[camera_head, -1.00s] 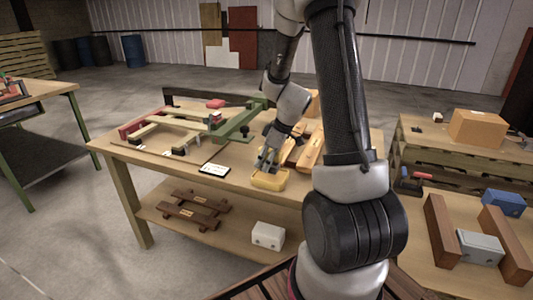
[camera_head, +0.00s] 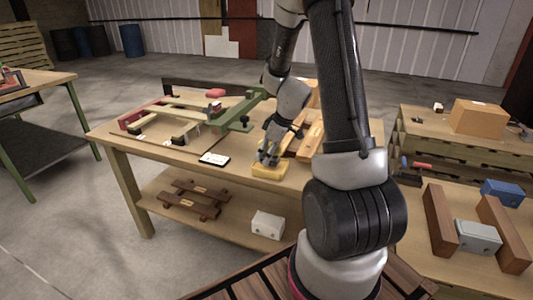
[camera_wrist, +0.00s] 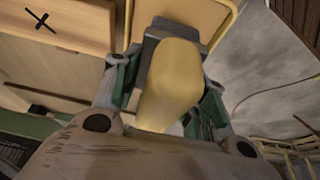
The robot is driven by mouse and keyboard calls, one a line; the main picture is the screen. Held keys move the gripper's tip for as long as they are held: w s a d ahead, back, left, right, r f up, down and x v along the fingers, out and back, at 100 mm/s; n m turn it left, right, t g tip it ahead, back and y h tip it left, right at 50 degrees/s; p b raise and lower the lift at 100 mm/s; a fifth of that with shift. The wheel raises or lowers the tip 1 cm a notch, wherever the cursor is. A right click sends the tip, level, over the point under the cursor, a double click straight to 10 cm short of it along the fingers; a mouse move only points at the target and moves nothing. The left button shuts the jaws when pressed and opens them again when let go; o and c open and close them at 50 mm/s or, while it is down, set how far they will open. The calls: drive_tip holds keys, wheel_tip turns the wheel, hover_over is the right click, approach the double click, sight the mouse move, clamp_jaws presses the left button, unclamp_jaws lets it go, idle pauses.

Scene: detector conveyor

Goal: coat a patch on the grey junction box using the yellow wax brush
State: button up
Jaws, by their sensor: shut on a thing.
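My gripper (camera_head: 268,156) is low over a shallow yellow tray (camera_head: 269,174) at the front edge of the wooden workbench. In the wrist view my gripper (camera_wrist: 165,88) is shut on the yellow wax brush (camera_wrist: 172,75), whose rounded yellow body fills the space between the fingers. The brush's far end is hidden, so I cannot tell whether it touches the tray. The grey junction box (camera_head: 478,237) sits between two brown wooden blocks on the right-hand table, well apart from my gripper.
A blue box (camera_head: 502,193) lies behind the grey one. A green clamp frame (camera_head: 240,115) and wooden pieces (camera_head: 310,140) crowd the bench near my gripper. A white card (camera_head: 214,159) lies left of the tray. A whitish box (camera_head: 268,224) is on the lower shelf.

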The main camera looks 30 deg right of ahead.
drive_tip(key=shift+f, duration=0.55)
idle(1.2)
drive_tip(key=shift+r, duration=3.55)
